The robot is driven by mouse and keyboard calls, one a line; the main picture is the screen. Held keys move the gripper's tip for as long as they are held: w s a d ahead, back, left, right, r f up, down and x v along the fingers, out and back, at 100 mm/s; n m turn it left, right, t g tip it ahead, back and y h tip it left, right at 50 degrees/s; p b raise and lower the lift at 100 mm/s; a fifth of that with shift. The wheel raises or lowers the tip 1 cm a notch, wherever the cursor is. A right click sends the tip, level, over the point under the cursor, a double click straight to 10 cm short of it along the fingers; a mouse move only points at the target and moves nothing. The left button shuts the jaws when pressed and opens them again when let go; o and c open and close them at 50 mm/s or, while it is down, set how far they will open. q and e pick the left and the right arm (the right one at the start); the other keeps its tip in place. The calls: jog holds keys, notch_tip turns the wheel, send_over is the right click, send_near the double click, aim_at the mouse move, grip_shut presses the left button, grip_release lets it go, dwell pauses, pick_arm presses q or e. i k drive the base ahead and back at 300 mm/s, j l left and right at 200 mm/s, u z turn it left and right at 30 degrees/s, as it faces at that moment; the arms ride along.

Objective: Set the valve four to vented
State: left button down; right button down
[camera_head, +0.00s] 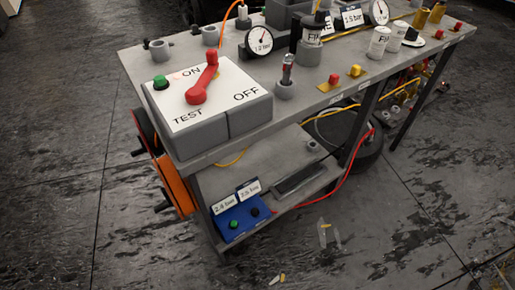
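No part marked as valve four can be made out. A red lever (203,78) sits on a grey box with a white top (185,113) lettered ON, OFF and TEST, at the left end of the bench. Its knob end points up, beside the word ON. Small red (333,79) and yellow (355,71) knobs stand on the bench's front edge. More red and yellow fittings lie toward the far right, too small to read. Neither of my grippers is in view.
The grey bench (300,103) also carries a round gauge (259,39), another gauge (379,11) and white cylinders (378,42). A lower shelf (290,165) holds a blue box (240,217) with buttons. A red hose (345,172) hangs below. The floor in front is mostly clear.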

aim_at(458, 26)
jog(key=i+l+z, duration=0.25)
jog(key=l, duration=0.4)
jog(key=i+l+z, duration=0.3)
jog(key=i+l, duration=0.15)
jog(key=i+l+z, duration=0.25)
jog(key=i+l, duration=0.2)
jog(key=l, duration=0.15)
